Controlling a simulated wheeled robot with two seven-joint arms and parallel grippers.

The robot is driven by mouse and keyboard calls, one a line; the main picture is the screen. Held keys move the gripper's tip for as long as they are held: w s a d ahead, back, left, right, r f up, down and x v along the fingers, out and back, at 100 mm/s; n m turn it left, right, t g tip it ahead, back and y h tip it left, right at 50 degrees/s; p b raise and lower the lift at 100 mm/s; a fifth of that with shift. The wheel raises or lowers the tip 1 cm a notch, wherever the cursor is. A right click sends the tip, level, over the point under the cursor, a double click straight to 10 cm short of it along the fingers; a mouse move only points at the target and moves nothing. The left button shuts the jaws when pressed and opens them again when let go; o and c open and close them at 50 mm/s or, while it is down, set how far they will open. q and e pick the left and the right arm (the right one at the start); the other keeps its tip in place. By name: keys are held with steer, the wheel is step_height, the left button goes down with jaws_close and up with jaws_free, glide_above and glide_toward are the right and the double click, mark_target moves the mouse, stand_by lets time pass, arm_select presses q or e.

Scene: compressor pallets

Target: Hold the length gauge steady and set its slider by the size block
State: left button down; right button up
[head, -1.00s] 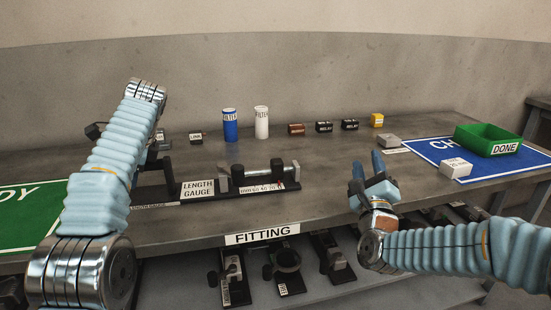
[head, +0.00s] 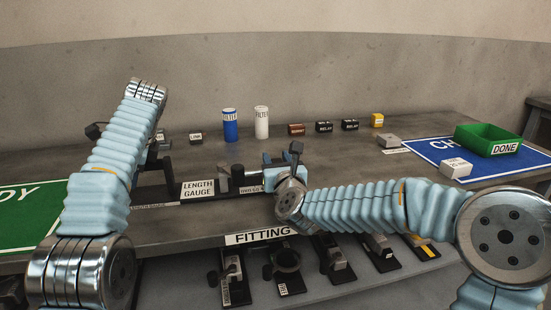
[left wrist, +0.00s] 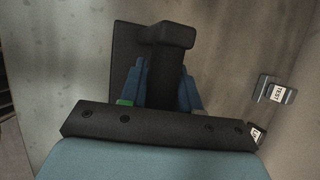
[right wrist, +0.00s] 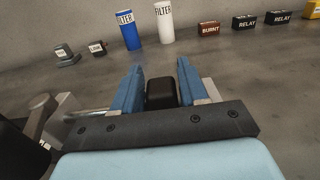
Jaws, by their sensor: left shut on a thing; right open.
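The length gauge (head: 198,188) lies along the front of the bench, a dark base with a white label, a dark upright block and a metal piece. My left gripper (left wrist: 165,95) is shut on a black upright grip, seen in the left wrist view; my own arm hides it in the head view. My right gripper (head: 281,160) is open over the gauge's right part. In the right wrist view its blue fingers (right wrist: 160,88) stand either side of a black knob (right wrist: 160,95), with small gaps. A metal rod (right wrist: 92,114) shows left of them. I cannot tell which piece is the size block.
A grey block (head: 388,141) and a white labelled box (head: 457,167) are at right, near a green bin (head: 488,135) on the blue mat. A blue filter (head: 230,125), a white filter (head: 262,122) and small relays (head: 350,125) stand behind.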

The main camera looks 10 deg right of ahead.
steer(key=shift+w, duration=0.65)
jaws_close()
steer(key=shift+a, duration=1.05)
jaws_free()
steer(key=s, duration=1.2)
steer(key=shift+a, duration=0.15)
